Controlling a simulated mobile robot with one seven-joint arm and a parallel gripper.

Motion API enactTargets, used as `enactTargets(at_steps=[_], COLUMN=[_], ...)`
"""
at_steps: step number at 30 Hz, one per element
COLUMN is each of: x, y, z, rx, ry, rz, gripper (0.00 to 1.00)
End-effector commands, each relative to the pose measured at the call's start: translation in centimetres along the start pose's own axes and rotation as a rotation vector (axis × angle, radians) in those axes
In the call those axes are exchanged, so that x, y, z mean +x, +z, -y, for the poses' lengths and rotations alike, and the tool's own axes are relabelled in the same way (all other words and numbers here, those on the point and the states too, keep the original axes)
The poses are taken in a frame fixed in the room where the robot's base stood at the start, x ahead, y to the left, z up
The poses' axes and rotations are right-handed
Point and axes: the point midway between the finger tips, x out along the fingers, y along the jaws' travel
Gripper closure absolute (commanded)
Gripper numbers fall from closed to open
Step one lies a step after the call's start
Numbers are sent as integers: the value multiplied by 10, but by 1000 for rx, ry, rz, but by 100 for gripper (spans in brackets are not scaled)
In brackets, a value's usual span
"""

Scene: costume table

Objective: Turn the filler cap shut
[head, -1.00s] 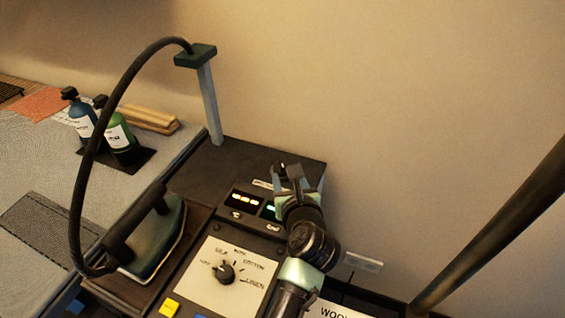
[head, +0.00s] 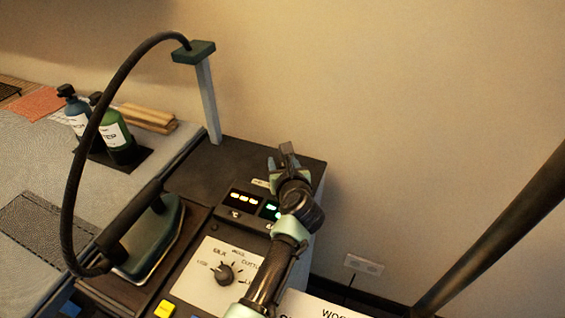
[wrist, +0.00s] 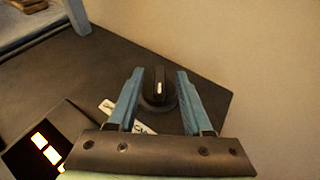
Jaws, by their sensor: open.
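The filler cap (wrist: 159,88) is a round black cap with a raised grip bar and a small white mark. A small white label (wrist: 140,127) lies beside the cap, partly covered by a finger.
The station's lit display (head: 243,198) and dial panel (head: 222,275) lie in front. An iron (head: 150,240) with a looping black hose stands at left, the hose rising to a post (head: 208,100). Two bottles (head: 115,140) stand on the table. A wall is close behind.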

Motion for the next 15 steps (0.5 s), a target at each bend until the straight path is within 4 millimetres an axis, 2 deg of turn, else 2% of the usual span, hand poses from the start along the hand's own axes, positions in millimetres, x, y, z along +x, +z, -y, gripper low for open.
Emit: enactTargets(at_steps=[1, 9, 15], x=[0, 0, 0], y=[0, 0, 0], z=[0, 0, 0], rx=[0, 0, 0], ry=[0, 0, 0], rz=[0, 0, 0], gripper=[52, 100, 100])
